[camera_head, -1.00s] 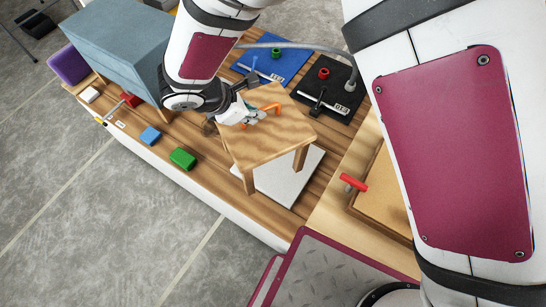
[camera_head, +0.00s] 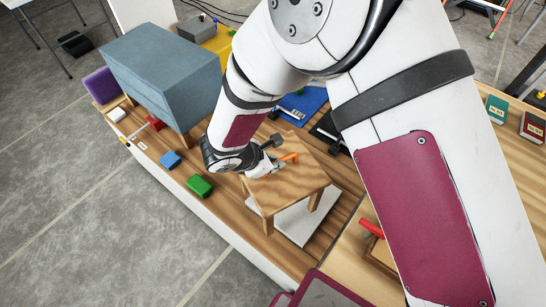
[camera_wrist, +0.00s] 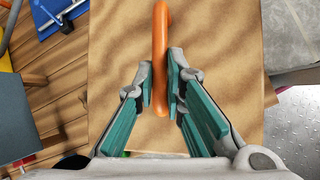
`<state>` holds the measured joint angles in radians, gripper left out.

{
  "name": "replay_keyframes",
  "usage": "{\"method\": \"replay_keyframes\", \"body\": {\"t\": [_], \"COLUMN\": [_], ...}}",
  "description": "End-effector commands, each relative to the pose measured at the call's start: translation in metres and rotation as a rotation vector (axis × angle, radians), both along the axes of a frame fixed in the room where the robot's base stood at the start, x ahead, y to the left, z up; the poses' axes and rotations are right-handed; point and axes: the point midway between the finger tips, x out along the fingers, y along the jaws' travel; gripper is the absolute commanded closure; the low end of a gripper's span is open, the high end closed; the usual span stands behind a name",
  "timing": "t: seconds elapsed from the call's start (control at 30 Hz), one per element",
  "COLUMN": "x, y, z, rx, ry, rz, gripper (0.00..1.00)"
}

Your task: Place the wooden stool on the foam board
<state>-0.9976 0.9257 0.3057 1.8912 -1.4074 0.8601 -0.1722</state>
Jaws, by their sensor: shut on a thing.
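The wooden stool (camera_head: 300,182) stands upright over the white foam board (camera_head: 305,222) on the wooden bench. Two of its legs show at the front; where the other feet rest is hidden. An orange handle (camera_head: 289,157) is on the stool's top, and it shows as a long orange bar in the wrist view (camera_wrist: 160,40). My gripper (camera_wrist: 161,85) has its teal-padded fingers on both sides of the orange handle and is shut on it. In the head view my gripper (camera_head: 268,168) is at the stool's top, partly hidden by my wrist.
A grey-blue cabinet (camera_head: 160,70), a green block (camera_head: 199,186) and a blue block (camera_head: 170,159) are to the left. A blue mat (camera_head: 303,103) and a black mat (camera_head: 328,128) lie behind the stool. A red handle (camera_head: 371,228) is at the right.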

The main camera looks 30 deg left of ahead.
Motion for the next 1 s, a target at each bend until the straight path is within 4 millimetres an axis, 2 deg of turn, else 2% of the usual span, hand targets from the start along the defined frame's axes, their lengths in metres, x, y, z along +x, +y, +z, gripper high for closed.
{"method": "replay_keyframes", "body": {"t": [0.2,0.6,0.63,0.7,1.0], "x": [0.001,0.002,0.000,0.000,0.000], "y": [0.001,0.001,0.000,0.000,0.000], "z": [-0.021,-0.024,-0.026,-0.025,-0.025], "rx": [-0.001,0.001,0.000,0.000,0.000], "ry": [-0.003,-0.004,0.000,0.000,0.000], "rz": [0.001,0.000,0.000,0.000,0.000], "gripper": [1.00,1.00,0.85,0.69,0.69]}}
